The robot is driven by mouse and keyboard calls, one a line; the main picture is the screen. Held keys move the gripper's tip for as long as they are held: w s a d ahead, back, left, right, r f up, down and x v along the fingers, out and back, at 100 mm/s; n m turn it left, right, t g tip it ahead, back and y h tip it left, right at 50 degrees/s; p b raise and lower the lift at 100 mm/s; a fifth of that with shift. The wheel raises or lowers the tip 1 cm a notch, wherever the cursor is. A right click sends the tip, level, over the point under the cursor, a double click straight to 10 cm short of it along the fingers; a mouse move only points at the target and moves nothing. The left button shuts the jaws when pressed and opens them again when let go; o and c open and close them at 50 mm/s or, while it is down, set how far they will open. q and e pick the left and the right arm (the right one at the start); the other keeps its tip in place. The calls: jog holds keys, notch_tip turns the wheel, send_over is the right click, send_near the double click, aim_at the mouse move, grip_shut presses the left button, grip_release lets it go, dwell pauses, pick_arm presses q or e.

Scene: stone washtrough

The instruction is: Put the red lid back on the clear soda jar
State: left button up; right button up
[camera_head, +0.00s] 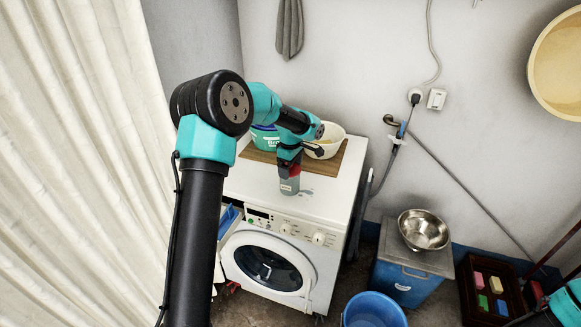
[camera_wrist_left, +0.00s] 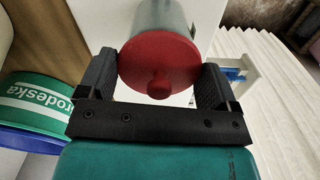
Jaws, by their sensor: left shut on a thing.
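The red lid (camera_wrist_left: 160,62) has a round knob and lies between the fingers of my left gripper (camera_wrist_left: 157,78), which is shut on it. The soda jar (camera_wrist_left: 160,14) shows as a greyish cylinder directly beyond the lid. The lid appears to be at the jar's mouth, but I cannot tell whether it is fully seated. In the head view, the jar (camera_head: 289,186) stands upright on the washing machine's top, with the red lid (camera_head: 294,170) above it, partly hidden by my left gripper (camera_head: 290,168). My right gripper is not in view; only part of that arm shows at lower right.
The white washing machine (camera_head: 325,192) carries a brown board (camera_head: 349,162) with a cream bowl (camera_head: 331,134) and a green tub (camera_head: 264,138) behind the jar. Its blue-handled drawer (camera_head: 228,219) is open. A steel bowl (camera_head: 423,230) and blue bucket (camera_head: 374,310) are at right.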

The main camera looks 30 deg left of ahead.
pick_arm(q)
jog(key=shift+f, duration=0.6)
jog(key=o, duration=0.7)
jog(key=shift+s+f, duration=0.1)
jog(key=shift+f, duration=0.1)
jog(key=shift+r, duration=0.15)
notch_tip(320, 180, up, 13)
jog(key=shift+r, duration=0.2)
dwell(0.3)
